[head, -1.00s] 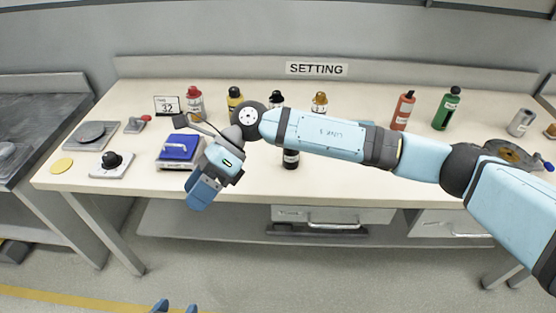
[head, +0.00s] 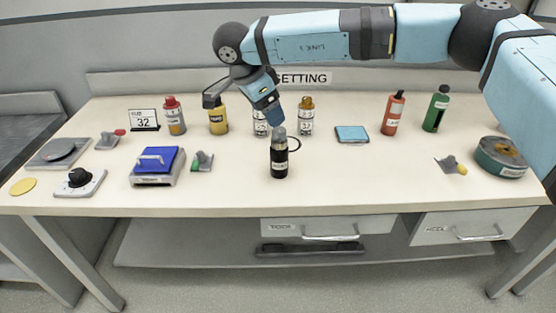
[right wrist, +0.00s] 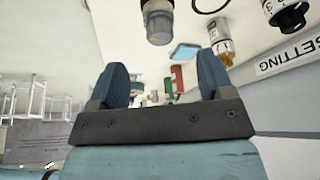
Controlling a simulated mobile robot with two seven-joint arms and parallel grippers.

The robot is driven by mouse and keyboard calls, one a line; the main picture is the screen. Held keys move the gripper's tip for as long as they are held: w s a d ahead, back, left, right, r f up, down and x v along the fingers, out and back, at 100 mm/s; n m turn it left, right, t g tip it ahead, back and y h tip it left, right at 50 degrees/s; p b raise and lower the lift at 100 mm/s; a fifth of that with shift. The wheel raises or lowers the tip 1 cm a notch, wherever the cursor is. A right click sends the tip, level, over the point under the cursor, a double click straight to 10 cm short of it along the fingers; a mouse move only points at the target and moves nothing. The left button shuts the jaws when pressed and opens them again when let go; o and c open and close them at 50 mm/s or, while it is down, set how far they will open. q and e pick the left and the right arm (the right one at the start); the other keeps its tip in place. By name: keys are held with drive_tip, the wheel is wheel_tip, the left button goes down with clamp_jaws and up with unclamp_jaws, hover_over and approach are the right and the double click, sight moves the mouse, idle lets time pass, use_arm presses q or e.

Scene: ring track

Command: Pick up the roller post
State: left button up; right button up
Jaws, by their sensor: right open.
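No label I can read names a roller post, so I cannot tell for sure which thing it is. A dark bottle-shaped post (head: 279,165) with a grey top and a black side loop stands upright at mid-table. Its grey top end also shows in the right wrist view (right wrist: 158,25). My right gripper (head: 273,119) is just above and behind it in the head view, pointing down, with a gap I cannot judge. The right wrist view shows its two blue fingers (right wrist: 163,75) apart with nothing held between them. My left gripper is out of view.
Small grey pieces with green (head: 202,161), red (head: 109,141) and yellow (head: 452,166) parts lie about. A blue-topped block (head: 157,163) and a knob plate (head: 80,183) are left. Bottles (head: 393,114) line the back. A round fixture (head: 502,158) is right. The front middle is clear.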

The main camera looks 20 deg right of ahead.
sight(279, 130)
drive_tip(key=x, duration=0.4)
drive_tip(key=shift+f+b, duration=0.25)
drive_tip(key=shift+b, duration=0.05)
drive_tip(key=b+x, duration=0.1)
drive_tip(key=x, duration=0.2)
drive_tip(key=shift+d+f, duration=0.25)
drive_tip(key=shift+d, duration=0.05)
drive_tip(key=shift+d+f, duration=0.25)
drive_tip(key=shift+f, duration=0.3)
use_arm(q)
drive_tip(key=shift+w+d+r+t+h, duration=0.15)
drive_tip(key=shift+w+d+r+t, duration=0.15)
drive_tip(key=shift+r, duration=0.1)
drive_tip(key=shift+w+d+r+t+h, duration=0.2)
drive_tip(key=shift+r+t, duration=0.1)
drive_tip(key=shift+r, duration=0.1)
use_arm(e)
drive_tip(key=shift+r, duration=0.1)
clamp_jaws()
